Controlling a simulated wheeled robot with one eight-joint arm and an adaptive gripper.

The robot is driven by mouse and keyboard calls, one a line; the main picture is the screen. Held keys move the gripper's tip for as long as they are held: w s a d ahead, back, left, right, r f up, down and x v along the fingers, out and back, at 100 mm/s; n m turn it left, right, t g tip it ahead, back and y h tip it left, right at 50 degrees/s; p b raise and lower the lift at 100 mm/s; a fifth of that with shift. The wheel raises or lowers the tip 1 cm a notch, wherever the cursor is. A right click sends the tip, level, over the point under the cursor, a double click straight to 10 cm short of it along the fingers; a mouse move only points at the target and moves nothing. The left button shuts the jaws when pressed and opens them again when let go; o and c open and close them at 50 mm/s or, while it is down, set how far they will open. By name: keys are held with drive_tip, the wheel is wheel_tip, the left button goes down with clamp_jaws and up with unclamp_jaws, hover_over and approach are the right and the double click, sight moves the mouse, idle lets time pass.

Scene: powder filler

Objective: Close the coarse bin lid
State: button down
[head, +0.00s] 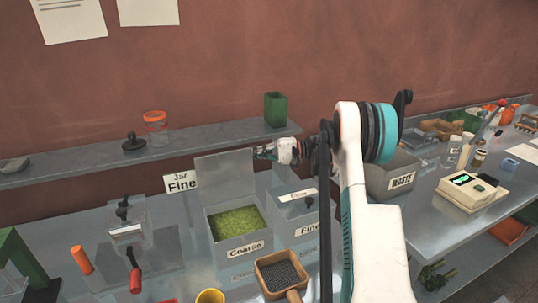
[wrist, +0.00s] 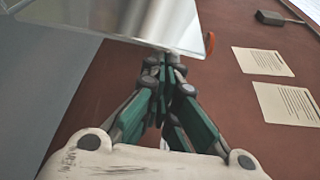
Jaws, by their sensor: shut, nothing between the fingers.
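The coarse bin (head: 241,246), labelled "Coarse", stands on the bench in the head view and holds green granular material. Its lid (head: 224,167) is open, standing nearly upright at the back of the bin. My gripper (head: 260,152) is by the lid's upper right corner; I cannot tell whether it touches. In the wrist view my gripper (wrist: 167,62) has its fingers together and empty. A shiny grey metal surface lies just beyond the fingertips there; I cannot tell whether it is the lid or the shelf.
The fine bin (head: 309,228) stands right of the coarse bin, partly hidden by my arm. A wall shelf (head: 210,146) behind carries a jar (head: 155,128) and a green container (head: 276,109). A scoop (head: 280,272) and a yellow cup (head: 210,297) are in front.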

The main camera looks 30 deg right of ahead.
sight(230, 155)
drive_tip(key=b+x, duration=0.1)
drive_tip(key=x, duration=0.7)
drive_tip(key=shift+w+a, duration=0.15)
drive_tip(key=shift+a, duration=0.1)
